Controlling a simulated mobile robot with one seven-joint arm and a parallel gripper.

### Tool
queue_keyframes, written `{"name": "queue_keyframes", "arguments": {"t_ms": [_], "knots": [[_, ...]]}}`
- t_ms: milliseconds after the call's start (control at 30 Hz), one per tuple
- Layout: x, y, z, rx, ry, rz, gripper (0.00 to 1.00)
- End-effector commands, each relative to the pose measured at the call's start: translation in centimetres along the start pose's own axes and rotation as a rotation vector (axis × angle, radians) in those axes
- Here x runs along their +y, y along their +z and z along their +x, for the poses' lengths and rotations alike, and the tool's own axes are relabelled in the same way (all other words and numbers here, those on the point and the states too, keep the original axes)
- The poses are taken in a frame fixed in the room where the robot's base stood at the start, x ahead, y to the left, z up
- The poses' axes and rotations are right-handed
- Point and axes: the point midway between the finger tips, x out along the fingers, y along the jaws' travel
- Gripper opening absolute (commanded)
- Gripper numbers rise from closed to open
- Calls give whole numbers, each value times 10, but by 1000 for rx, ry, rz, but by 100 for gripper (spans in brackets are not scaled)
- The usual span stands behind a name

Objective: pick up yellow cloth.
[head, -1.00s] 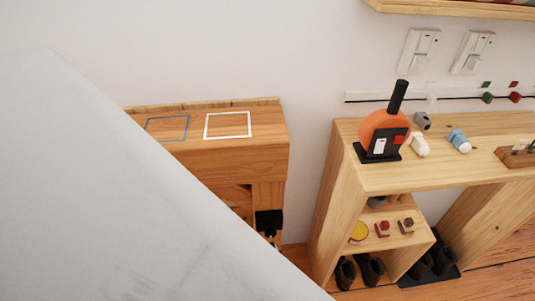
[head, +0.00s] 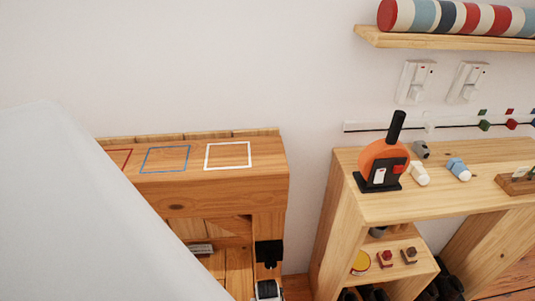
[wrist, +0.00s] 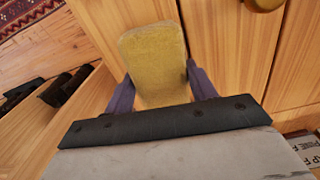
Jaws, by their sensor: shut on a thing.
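The yellow cloth (wrist: 155,60) shows in the wrist view as a flat, rounded block shape, upright between the fingers. My gripper (wrist: 158,85) has a purple finger on each side of the cloth and is shut on it. The lower end of the cloth is hidden behind the dark edge of my gripper's body. The cloth is not visible in the head view, and a large pale part covers the left of that view.
A wooden cabinet (head: 230,180) with coloured square outlines on top stands against the wall. Right of it is a wooden shelf unit (head: 430,207) holding an orange round object (head: 383,157) and small items. Dark shoes (wrist: 65,88) lie left in the wrist view.

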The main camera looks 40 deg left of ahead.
Motion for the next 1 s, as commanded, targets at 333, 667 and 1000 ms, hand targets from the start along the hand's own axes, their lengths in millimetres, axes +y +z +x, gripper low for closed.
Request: {"name": "queue_keyframes", "arguments": {"t_ms": [333, 667, 1000], "knots": [[0, -1, -10, 2, 0, 1, 33], [0, -2, -88, 8, -1, 1, 33], [0, -1, -173, 4, -1, 1, 33]]}}
